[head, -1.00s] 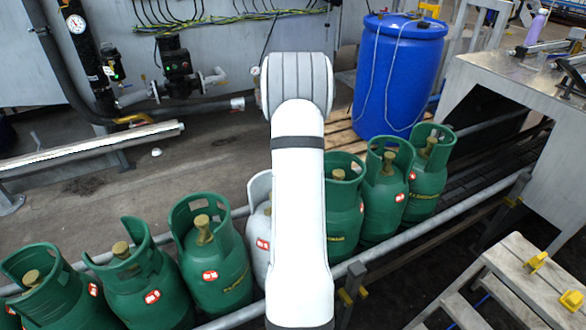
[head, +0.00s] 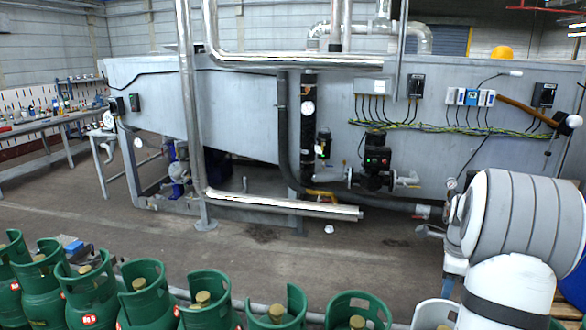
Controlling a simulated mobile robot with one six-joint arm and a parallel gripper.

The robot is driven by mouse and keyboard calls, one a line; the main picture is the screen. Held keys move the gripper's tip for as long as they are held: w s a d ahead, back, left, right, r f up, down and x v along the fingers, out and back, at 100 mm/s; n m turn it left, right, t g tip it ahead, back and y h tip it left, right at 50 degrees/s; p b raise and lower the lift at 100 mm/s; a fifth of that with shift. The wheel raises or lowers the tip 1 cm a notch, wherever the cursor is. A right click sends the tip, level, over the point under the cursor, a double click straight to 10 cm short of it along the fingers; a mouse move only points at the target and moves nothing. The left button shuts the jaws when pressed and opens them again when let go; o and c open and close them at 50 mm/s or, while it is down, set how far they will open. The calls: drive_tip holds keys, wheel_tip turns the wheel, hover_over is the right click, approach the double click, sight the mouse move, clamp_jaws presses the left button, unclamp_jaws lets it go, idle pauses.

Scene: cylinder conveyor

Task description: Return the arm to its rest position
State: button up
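My white arm (head: 508,290) with its grey-banded joint (head: 530,225) stands at the lower right of the head view. My gripper cannot be made out; the arm's far end is hidden behind the joint. A row of green gas cylinders (head: 145,300) runs along the bottom edge, cut off by the frame. A pale grey cylinder (head: 434,314) is at the right end of the visible row, next to my arm and partly covered by it.
Behind the row is open concrete floor (head: 290,262). A large grey metal tank (head: 260,110) with pipes, gauges and cables spans the background. A silver pipe (head: 280,207) runs low in front of it. A workbench (head: 45,127) stands at the far left.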

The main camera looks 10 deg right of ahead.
drive_tip(key=s+a+r+n+t, duration=0.1)
drive_tip(key=s+a+r+n, duration=0.25)
drive_tip(key=a+n, duration=0.35)
drive_tip(key=s+a+r+n, duration=0.2)
drive_tip(key=s+a+n, duration=0.25)
drive_tip(key=a, duration=0.45)
drive_tip(key=s+a+r+n+t, duration=0.1)
drive_tip(key=s+a+r+n, duration=0.2)
drive_tip(key=a+n, duration=0.45)
drive_tip(key=s+a+f+n+p, duration=0.1)
drive_tip(key=s+a+n, duration=0.5)
drive_tip(key=s+a, duration=0.1)
drive_tip(key=shift+s+f, duration=0.35)
drive_tip(key=shift+s, duration=0.35)
